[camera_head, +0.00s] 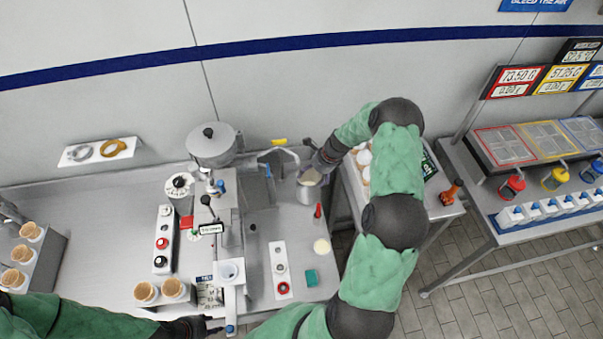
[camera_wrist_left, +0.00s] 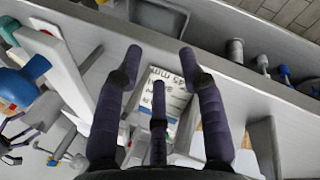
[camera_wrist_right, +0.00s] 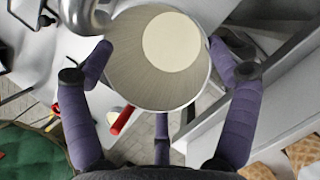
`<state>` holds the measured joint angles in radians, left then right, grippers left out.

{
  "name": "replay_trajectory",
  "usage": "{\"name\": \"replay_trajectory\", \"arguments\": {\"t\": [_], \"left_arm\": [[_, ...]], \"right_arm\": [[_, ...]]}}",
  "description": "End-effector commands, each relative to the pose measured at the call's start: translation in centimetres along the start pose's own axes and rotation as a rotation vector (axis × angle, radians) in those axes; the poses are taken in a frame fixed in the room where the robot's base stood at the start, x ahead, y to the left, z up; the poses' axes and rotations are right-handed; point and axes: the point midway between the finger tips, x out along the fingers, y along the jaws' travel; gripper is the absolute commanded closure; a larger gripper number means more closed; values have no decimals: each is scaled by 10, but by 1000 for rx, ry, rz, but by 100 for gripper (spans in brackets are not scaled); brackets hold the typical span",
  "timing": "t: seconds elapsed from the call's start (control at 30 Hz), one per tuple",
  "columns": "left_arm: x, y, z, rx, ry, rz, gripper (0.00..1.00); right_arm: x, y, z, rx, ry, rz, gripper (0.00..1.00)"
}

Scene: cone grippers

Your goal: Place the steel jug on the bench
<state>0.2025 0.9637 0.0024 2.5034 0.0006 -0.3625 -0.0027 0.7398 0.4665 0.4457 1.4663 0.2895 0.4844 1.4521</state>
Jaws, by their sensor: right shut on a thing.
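The steel jug (camera_head: 306,194) is at the right end of the bench (camera_head: 85,205), below a bent metal pipe. Pale cream-coloured contents (camera_wrist_right: 172,42) show inside it in the right wrist view. My right gripper (camera_head: 322,168) is shut on the jug, with purple fingers on both sides of its wall (camera_wrist_right: 150,85). I cannot tell whether the jug's base touches the bench. My left gripper (camera_head: 212,327) is at the bench's front edge; its fingers are spread and empty in the left wrist view (camera_wrist_left: 163,60), above a printed label card (camera_wrist_left: 160,95).
A machine with a round hopper (camera_head: 211,145) stands mid-bench. An egg crate (camera_head: 357,172) is right of the bench. Bare bench lies at the left.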

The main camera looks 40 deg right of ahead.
Motion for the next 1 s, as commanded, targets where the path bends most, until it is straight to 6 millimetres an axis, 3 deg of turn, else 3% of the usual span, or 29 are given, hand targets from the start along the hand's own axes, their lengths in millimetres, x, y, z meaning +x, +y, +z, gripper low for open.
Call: {"name": "replay_trajectory", "arguments": {"t": [0.17, 0.43, 0.57, 0.87, 0.9, 0.93, 1.0], "left_arm": [[-2, 1, 0, 0, 0, 0, 60], [-10, 3, 0, 0, 0, 0, 60], [-11, 4, 0, 0, 0, 0, 60], [-9, 3, 0, 0, 0, 0, 60], [-9, 3, 0, 0, 0, 0, 60], [-10, 3, 0, 0, 0, 0, 60], [-10, 3, 0, 0, 0, 0, 60]], "right_arm": [[2, -1, 8, -2, 0, -2, 71], [16, -1, 44, -3, -1, -2, 71], [27, -1, 36, 1, 0, -2, 71], [29, -1, 35, 0, 0, -3, 71], [30, 0, 35, 0, 0, -1, 6], [30, 0, 35, 0, 0, -1, 0], [29, 0, 35, 0, 0, -1, 0]]}}
